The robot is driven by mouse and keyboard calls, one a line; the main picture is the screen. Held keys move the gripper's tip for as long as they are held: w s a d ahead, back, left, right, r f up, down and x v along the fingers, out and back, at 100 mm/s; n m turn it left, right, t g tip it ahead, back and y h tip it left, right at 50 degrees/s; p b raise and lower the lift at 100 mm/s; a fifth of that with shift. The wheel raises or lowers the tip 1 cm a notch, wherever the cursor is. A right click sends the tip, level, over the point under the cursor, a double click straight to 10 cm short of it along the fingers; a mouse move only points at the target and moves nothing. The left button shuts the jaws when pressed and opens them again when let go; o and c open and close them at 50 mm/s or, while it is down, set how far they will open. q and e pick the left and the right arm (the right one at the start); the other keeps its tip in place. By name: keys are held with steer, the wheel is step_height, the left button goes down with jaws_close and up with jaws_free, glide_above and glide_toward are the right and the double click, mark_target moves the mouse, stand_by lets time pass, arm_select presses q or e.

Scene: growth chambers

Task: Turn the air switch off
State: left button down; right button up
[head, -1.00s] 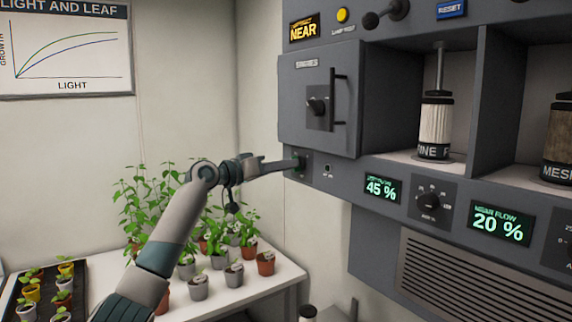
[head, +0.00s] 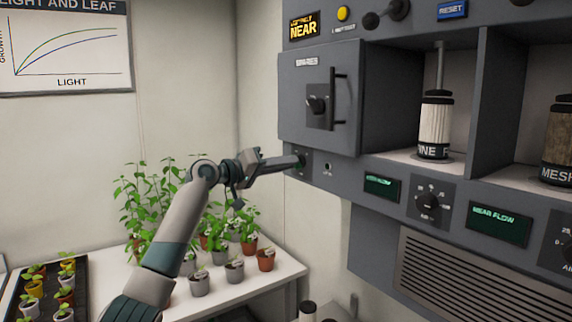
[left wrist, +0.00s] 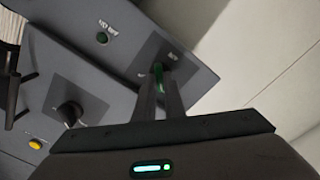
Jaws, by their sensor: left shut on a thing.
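The air switch (left wrist: 158,72) is a small green lever on a dark square plate, seen in the left wrist view between my fingertips. In the head view its plate (head: 306,171) is at the left end of the grey panel, below the closed cabinet door, and my fingers mostly hide the lever. My left gripper (head: 298,162) reaches the plate from the left and is shut on the lever. A small round green lamp (left wrist: 102,38) sits beside the plate. The near flow display (head: 498,225) and the smaller display (head: 381,187) show no numbers. My right gripper is not in view.
The cabinet door (head: 318,105) has a knob and a vertical handle. Dials (head: 431,200) and open bays with filters (head: 435,125) lie to the right. Potted plants (head: 235,270) stand on a white table (head: 285,280) below my left arm.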

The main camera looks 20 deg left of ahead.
arm_select(q)
steer(key=shift+r, duration=0.1)
steer(key=c, duration=1.8)
jaws_free()
steer(key=shift+c, duration=0.2)
steer(key=shift+a, duration=0.1)
steer(key=b+v, duration=0.7)
steer(key=v, duration=1)
steer(key=shift+b, duration=0.3)
steer(key=shift+s+a, duration=0.1)
steer(key=shift+a, duration=0.05)
